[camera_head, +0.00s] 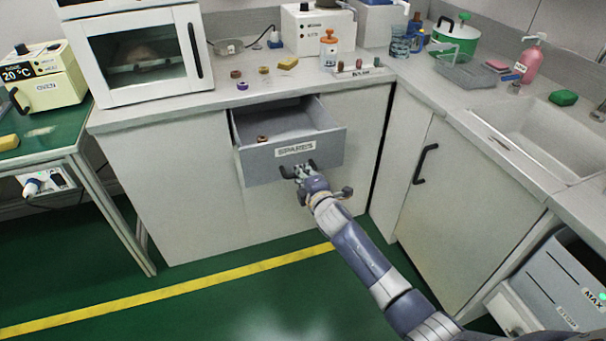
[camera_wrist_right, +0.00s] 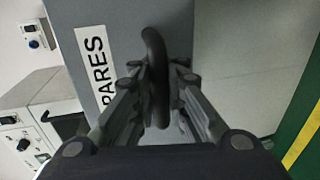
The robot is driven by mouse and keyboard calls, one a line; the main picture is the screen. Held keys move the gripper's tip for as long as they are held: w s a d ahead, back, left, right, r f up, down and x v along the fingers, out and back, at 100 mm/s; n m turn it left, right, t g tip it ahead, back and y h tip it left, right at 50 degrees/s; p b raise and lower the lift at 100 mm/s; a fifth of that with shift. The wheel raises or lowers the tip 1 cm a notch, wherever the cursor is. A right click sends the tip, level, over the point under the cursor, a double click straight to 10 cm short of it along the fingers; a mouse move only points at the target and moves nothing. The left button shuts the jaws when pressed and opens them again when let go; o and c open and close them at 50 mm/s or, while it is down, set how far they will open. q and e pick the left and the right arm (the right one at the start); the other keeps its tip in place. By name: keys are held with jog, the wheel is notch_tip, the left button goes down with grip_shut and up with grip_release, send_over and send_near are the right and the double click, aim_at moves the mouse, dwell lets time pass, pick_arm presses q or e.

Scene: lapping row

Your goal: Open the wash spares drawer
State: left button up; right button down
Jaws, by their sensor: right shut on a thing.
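The grey spares drawer (camera_head: 262,167) is pulled out of the white cabinet under the counter, with its inside showing. A small brown ring-like thing (camera_head: 262,139) lies in it near the front. The label "SPARES" (camera_head: 295,149) is on its front and shows sideways in the right wrist view (camera_wrist_right: 92,62). My right gripper (camera_head: 300,172) is at the drawer front, shut on the dark drawer handle (camera_wrist_right: 155,75), which stands between its fingers in the right wrist view. My left gripper is not in view.
A white cabinet door with a black handle (camera_head: 425,163) is right of the drawer. The counter (camera_head: 205,103) above holds small coloured parts and a rack of bottles. A green-topped table (camera_head: 40,133) stands at the left. The green floor with a yellow line (camera_head: 170,290) is clear.

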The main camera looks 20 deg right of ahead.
jog(key=shift+w+r, duration=0.1)
jog(key=c, duration=1.6)
grip_release()
jog(key=v, duration=1.2)
